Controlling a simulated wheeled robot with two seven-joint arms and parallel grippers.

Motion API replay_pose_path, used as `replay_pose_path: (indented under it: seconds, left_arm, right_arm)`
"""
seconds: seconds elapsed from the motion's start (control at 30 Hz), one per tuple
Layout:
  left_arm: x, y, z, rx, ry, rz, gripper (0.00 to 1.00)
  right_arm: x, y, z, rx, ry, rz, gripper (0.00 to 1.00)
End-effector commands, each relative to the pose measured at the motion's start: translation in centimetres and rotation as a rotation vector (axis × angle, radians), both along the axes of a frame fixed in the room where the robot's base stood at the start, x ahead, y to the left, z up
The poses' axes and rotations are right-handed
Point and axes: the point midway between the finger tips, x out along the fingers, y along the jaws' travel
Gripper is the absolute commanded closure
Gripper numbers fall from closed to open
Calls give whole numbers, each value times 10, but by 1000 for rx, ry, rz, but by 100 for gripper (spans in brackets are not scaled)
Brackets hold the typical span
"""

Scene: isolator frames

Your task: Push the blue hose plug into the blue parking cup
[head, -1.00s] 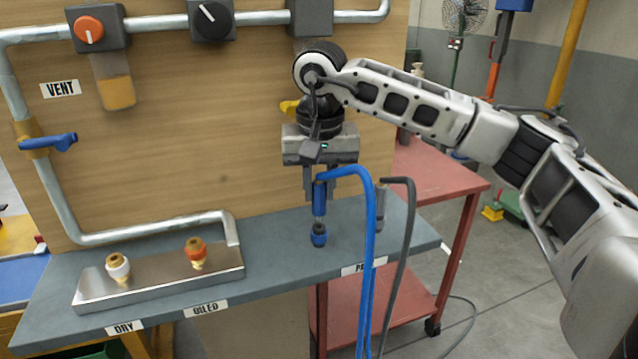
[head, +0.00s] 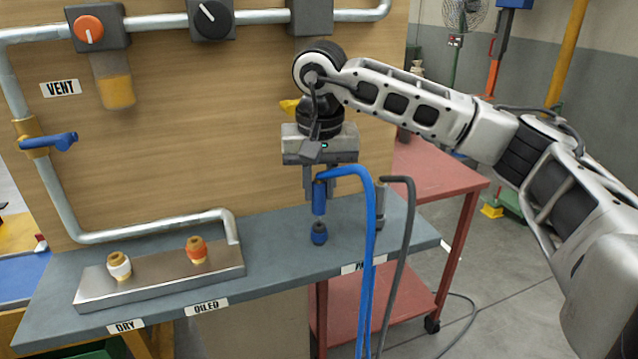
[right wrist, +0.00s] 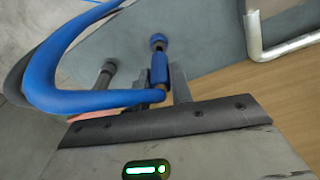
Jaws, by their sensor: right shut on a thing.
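The blue hose plug (head: 319,198) is held upright in my right gripper (head: 320,186), at the end of the blue hose (head: 368,240). The jaws are shut on it. The blue parking cup (head: 319,234) stands on the grey shelf straight below the plug. The plug's lower end is just above the cup's mouth; I cannot tell whether they touch. In the right wrist view the plug (right wrist: 159,70) lines up with the cup (right wrist: 158,42), with a dark narrow part between them. My left gripper is out of view.
A grey hose with its plug (head: 381,206) stands just right of the blue hose. A metal block (head: 160,282) with a white-ringed and an orange-ringed fitting sits at the left of the shelf (head: 270,267). The wooden panel (head: 200,150) rises behind.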

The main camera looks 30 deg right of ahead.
Motion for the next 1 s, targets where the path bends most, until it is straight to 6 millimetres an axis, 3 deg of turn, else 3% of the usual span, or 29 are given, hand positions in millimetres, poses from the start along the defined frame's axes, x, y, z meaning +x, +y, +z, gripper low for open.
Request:
replay_pose_path:
  seconds: [1.0]
  left_arm:
    - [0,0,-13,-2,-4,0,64]
  right_arm:
    - [0,0,-22,0,-1,0,100]
